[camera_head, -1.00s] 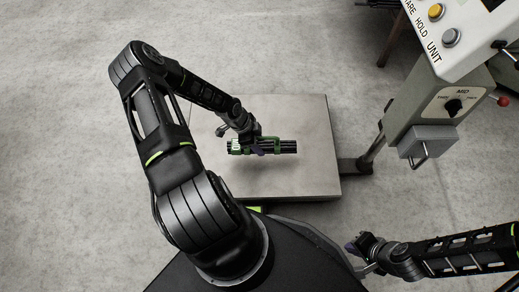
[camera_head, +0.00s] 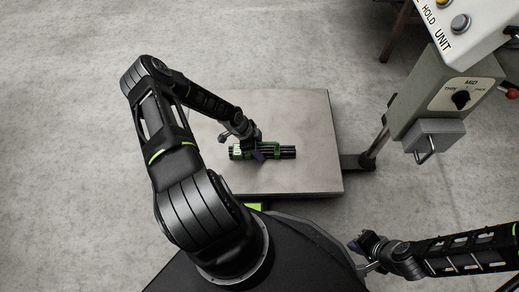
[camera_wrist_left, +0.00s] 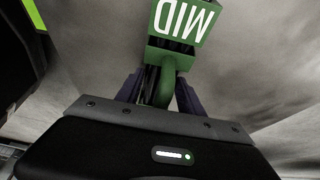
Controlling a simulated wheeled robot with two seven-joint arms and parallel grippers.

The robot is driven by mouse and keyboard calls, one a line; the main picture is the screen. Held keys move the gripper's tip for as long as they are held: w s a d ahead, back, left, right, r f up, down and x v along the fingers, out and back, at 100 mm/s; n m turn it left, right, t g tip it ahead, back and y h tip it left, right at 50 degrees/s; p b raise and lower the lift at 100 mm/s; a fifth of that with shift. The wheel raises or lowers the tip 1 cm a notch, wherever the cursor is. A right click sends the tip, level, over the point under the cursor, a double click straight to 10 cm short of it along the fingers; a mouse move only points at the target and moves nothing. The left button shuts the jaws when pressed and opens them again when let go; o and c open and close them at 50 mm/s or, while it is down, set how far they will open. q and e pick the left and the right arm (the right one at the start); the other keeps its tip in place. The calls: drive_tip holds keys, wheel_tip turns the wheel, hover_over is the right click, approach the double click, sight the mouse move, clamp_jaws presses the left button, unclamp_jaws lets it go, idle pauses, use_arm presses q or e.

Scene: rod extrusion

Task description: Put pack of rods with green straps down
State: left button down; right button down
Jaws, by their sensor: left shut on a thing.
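The pack of rods with green straps (camera_head: 287,152) is a bundle of dark rods lying left to right over the grey square table top (camera_head: 310,120) in the head view. My left gripper (camera_head: 259,151) is shut on the pack near its middle. Whether the pack touches the top or hangs just above it I cannot tell. In the left wrist view the pack's green strap piece with a white "MID" label (camera_wrist_left: 185,20) is between the purple-grey fingers (camera_wrist_left: 160,92). My right gripper (camera_head: 361,249) is at the lower right, away from the table; its jaw opening is unclear.
A machine with a control panel (camera_head: 462,85), knob and buttons stands at the right, its post and bracket (camera_head: 360,160) close to the table's right edge. The table top around the pack is clear. Bare concrete floor (camera_head: 60,150) lies to the left.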

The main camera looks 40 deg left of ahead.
use_arm(q)
drive_tip(key=shift+r, duration=0.1)
drive_tip(key=c, duration=0.7)
unclamp_jaws()
drive_tip(key=shift+a+r, duration=0.1)
drive_tip(key=shift+r, duration=0.25)
drive_tip(key=p+v, duration=0.4)
drive_tip(key=v, duration=0.7)
drive_tip(key=shift+s+r, duration=0.1)
drive_tip(key=shift+s, duration=0.05)
